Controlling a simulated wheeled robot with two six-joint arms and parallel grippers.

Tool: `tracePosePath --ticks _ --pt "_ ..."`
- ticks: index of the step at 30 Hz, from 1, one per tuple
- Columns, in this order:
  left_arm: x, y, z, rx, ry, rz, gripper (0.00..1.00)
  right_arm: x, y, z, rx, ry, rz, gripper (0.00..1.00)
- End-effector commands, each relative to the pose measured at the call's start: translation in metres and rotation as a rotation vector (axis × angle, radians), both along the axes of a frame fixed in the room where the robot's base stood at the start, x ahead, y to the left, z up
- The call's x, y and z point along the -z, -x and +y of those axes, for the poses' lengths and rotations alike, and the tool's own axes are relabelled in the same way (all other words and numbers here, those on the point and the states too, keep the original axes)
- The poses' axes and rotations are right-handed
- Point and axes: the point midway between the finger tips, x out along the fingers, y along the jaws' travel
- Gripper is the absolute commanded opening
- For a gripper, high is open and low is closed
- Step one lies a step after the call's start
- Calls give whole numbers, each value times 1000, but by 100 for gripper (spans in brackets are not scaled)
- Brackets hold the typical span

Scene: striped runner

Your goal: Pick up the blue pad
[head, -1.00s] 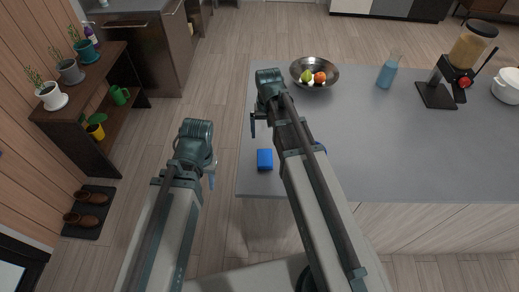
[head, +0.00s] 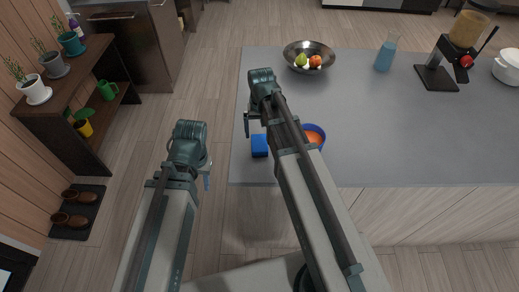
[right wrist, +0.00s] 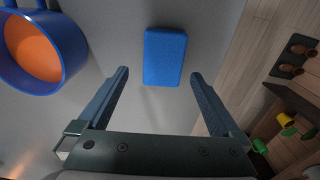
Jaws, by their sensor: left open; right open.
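The blue pad (head: 260,146) lies flat on the grey counter near its left front corner in the head view. In the right wrist view the pad (right wrist: 165,57) lies ahead, a little beyond the fingertips and roughly between their lines. My right gripper (right wrist: 160,75) is open and empty, with nothing between its fingers; in the head view it (head: 247,122) hangs over the counter just beyond the pad. My left gripper (head: 207,172) is open and empty, off the counter to the left, over the floor.
The counter (head: 400,140) is clear at front right.

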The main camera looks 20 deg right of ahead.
Motion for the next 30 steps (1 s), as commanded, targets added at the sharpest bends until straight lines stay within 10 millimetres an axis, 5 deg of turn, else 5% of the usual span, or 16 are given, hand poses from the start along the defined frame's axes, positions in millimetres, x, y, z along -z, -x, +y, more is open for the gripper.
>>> tracePosePath --ticks 8,19,28,30 --pt "9 0 0 0 0 0 43 9 1 1 0 0 0 100" --pt "51 0 0 -1 0 0 43 51 5 6 0 0 0 100" --pt "51 0 0 -1 0 0 43 51 5 6 0 0 0 100" --pt "51 0 0 -1 0 0 43 51 5 6 0 0 0 89"
